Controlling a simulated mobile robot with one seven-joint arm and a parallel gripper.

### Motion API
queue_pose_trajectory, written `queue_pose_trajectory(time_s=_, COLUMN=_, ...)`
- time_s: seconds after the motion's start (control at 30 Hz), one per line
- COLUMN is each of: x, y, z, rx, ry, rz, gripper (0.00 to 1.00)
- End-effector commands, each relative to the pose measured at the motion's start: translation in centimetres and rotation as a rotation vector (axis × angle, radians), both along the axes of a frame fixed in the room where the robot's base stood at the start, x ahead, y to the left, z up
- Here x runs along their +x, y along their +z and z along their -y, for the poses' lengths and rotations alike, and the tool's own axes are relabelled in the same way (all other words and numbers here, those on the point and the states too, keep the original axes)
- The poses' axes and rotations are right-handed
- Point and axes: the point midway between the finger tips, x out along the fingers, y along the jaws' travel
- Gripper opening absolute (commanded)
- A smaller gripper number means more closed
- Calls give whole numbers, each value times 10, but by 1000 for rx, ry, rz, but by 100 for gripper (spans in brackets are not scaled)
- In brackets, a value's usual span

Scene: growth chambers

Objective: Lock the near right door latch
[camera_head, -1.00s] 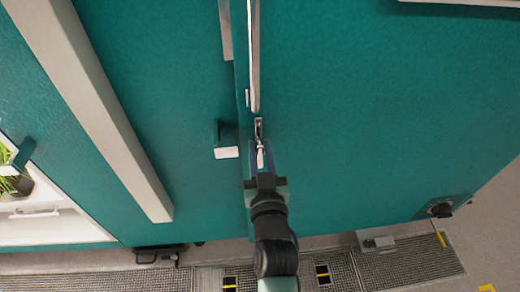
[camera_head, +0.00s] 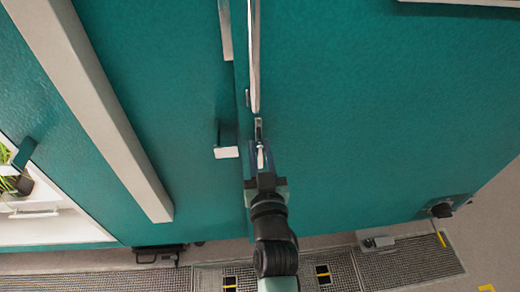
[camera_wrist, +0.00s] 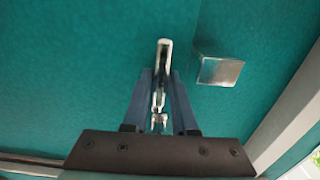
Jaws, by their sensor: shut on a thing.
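The door latch (camera_head: 259,127) is a narrow metal lever on the teal door, beside the door's edge. In the wrist view the latch (camera_wrist: 164,50) stands upright in the picture, and its lower part lies between my fingers. My gripper (camera_head: 262,150) is shut on the latch; its two blue-grey fingers (camera_wrist: 160,85) flank the metal from both sides. A metal-faced catch block (camera_head: 226,152) sits to the left of the latch in the head view, apart from it. The wrist view shows the same catch block (camera_wrist: 218,70) to the right. The fingers partly hide the latch.
A long metal bar (camera_head: 254,55) runs along the door edge above the latch. A pale beam (camera_head: 100,115) crosses the left side. A black knob (camera_head: 441,210) sits low on the right of the door. Floor grating (camera_head: 410,265) lies below.

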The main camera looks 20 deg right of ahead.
Motion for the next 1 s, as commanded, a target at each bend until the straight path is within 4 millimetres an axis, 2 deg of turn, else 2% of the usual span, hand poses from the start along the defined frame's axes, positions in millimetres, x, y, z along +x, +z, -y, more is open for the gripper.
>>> queue_pose_trajectory(time_s=1.0, x=0, y=-1, z=0, rx=-64, ry=1, rz=-19, gripper=0)
